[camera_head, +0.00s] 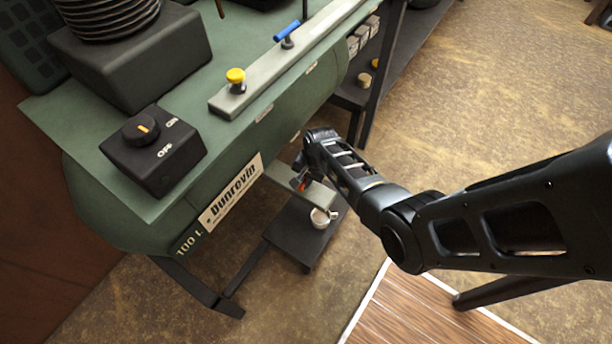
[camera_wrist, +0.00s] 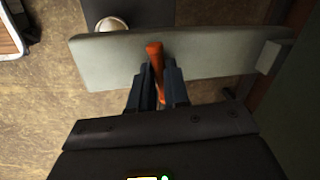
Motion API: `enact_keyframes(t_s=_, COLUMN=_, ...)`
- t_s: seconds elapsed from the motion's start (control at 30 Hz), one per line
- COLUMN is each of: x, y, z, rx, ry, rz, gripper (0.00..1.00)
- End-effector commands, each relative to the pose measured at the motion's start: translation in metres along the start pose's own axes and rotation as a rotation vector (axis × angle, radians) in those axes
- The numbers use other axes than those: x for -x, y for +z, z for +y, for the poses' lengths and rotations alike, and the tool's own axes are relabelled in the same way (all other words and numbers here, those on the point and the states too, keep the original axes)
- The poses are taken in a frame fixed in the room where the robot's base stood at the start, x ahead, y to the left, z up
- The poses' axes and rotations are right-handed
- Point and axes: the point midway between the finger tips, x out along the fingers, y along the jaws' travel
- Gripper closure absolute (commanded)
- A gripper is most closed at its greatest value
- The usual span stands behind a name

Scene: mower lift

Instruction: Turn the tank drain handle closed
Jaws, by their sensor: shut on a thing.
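The tank drain handle (camera_wrist: 155,58) is a small orange-red lever. In the wrist view it stands between my gripper's two dark fingers, in front of a pale grey bar. My gripper (camera_wrist: 157,90) is shut on the handle, with the lever's top end showing past the fingertips. The lever's pivot is hidden.
The pale grey bar (camera_wrist: 105,65) lies just beyond the fingers. A white cup-like thing (camera_head: 321,219) sits on a dark low shelf (camera_head: 290,240) below. A black on/off switch box (camera_head: 150,165) and a yellow knob (camera_head: 236,76) are on the tank. Open floor lies to the right.

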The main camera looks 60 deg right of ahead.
Motion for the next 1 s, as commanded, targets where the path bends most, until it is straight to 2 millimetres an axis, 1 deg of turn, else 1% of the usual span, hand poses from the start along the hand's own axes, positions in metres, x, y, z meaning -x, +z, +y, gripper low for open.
enact_keyframes(t_s=0.2, x=0.0006, y=0.0012, z=-0.0013, rx=-0.114, ry=-0.001, rz=0.022, gripper=1.0)
enact_keyframes(t_s=0.4, x=0.0001, y=0.001, z=-0.0018, rx=-0.171, ry=-0.002, rz=0.035, gripper=1.0)
enact_keyframes(t_s=0.93, x=-0.0003, y=0.0007, z=-0.0017, rx=-0.193, ry=-0.003, rz=0.039, gripper=1.0)
enact_keyframes(t_s=0.97, x=-0.0003, y=0.0008, z=-0.0017, rx=-0.193, ry=-0.003, rz=0.039, gripper=0.82)
enact_keyframes(t_s=1.0, x=-0.0003, y=0.0008, z=-0.0016, rx=-0.193, ry=-0.002, rz=0.039, gripper=0.78)
